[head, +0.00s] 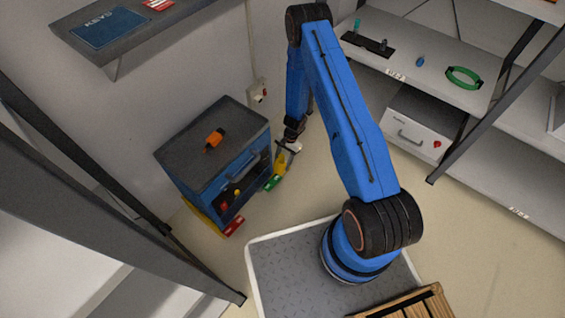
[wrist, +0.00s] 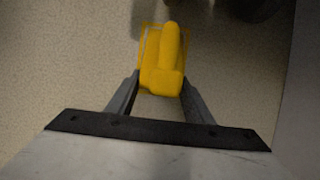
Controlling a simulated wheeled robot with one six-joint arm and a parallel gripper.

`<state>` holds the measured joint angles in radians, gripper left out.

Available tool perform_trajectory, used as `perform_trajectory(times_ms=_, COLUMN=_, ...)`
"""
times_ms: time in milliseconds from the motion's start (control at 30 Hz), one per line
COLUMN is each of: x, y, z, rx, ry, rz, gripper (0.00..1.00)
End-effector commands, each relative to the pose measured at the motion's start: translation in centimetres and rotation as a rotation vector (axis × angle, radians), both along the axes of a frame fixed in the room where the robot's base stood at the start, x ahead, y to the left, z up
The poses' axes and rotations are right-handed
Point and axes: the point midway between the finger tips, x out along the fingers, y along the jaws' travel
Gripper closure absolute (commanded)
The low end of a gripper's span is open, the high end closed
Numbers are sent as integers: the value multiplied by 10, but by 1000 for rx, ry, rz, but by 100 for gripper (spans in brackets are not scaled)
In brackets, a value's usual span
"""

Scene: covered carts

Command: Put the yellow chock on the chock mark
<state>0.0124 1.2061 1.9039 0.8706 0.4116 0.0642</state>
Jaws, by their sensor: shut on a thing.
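The yellow chock (wrist: 165,62) is between the fingertips of my gripper (wrist: 160,90) in the wrist view. The fingers are shut on its near end. A thin yellow outline on the floor, which looks like the chock mark (wrist: 143,42), shows around and behind the chock. I cannot tell whether the chock touches the floor. In the head view my gripper (head: 291,149) points down beside the right side of the blue cart, with the yellow chock (head: 281,168) small below it. The mark is not clear in that view.
The blue cart (head: 196,168) with a grey top stands close left of my gripper. An orange tool (head: 214,140) lies on it. A green piece (head: 272,183) and a red piece (head: 235,226) lie by its base. Shelving (head: 480,100) stands at right.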

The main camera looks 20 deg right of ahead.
Motion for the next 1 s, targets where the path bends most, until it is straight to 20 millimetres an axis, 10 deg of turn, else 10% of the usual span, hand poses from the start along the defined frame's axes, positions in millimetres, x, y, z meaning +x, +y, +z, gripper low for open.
perform_trajectory(times_ms=533, x=2, y=-2, z=8, rx=1, ry=-1, rz=0, gripper=35)
perform_trajectory(times_ms=1000, x=21, y=-27, z=85, rx=0, ry=-2, rz=1, gripper=35)
